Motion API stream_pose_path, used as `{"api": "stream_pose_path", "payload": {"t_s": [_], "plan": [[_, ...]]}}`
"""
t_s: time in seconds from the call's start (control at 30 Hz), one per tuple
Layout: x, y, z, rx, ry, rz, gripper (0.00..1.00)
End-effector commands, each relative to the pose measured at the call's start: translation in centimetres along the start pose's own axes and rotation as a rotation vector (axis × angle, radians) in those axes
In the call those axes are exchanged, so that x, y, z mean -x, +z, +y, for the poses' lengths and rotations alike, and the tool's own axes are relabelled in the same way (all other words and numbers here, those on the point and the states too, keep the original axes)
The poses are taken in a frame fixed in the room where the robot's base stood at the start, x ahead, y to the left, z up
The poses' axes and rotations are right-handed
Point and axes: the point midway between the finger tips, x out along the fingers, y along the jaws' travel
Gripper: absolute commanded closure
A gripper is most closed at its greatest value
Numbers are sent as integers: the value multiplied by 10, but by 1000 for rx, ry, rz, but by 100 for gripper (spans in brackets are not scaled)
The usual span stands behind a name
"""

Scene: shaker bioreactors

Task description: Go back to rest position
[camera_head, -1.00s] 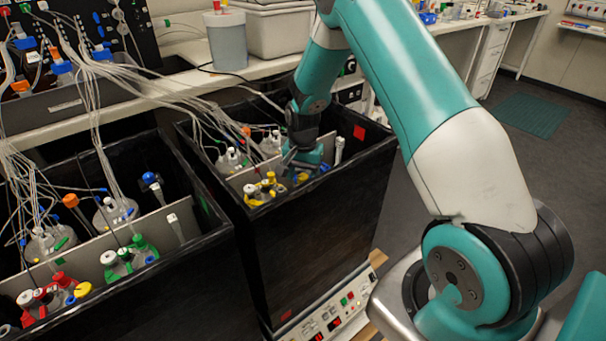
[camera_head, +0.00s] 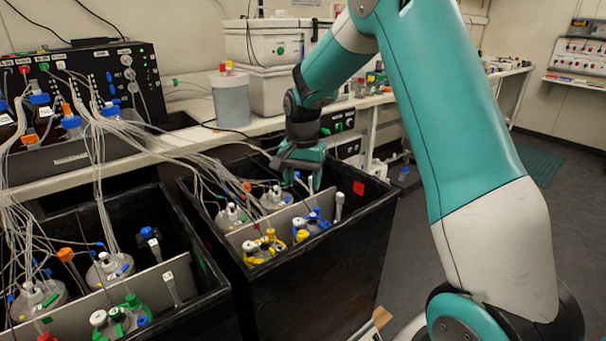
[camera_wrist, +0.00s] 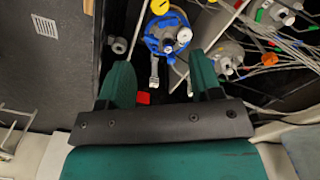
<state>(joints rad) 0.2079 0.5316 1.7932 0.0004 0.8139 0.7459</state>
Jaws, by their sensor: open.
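My gripper (camera_head: 301,184) is open and empty in the head view, pointing down over the back part of the right black shaker box (camera_head: 320,250). In the wrist view my gripper (camera_wrist: 160,85) shows two green fingers spread apart. A bottle with a blue cap ring (camera_wrist: 166,34) lies beyond the fingertips, apart from them. The same blue-ringed bottle (camera_head: 312,222) stands in the right box in the head view. A bottle with yellow fittings (camera_head: 263,247) stands beside it to the left.
The left black box (camera_head: 215,295) holds more bottles with tubes, including a green-ringed one (camera_head: 120,318). Thin tubes (camera_head: 165,150) run from the control unit (camera_head: 100,75) into both boxes. A white bench (camera_head: 60,172) with a grey container (camera_head: 231,100) stands behind. Floor at the right is clear.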

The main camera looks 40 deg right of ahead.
Motion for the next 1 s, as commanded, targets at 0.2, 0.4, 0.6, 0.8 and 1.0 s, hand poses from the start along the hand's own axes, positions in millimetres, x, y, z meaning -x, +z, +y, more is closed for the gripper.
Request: {"api": "stream_pose_path", "payload": {"t_s": [0.2,0.4,0.6,0.8,1.0], "plan": [[13,0,0,0,0,0,41],[14,0,0,0,1,-1,41],[13,0,0,0,1,-1,41],[21,9,-2,37,-9,-1,41],[75,102,-11,415,-94,-20,41]]}}
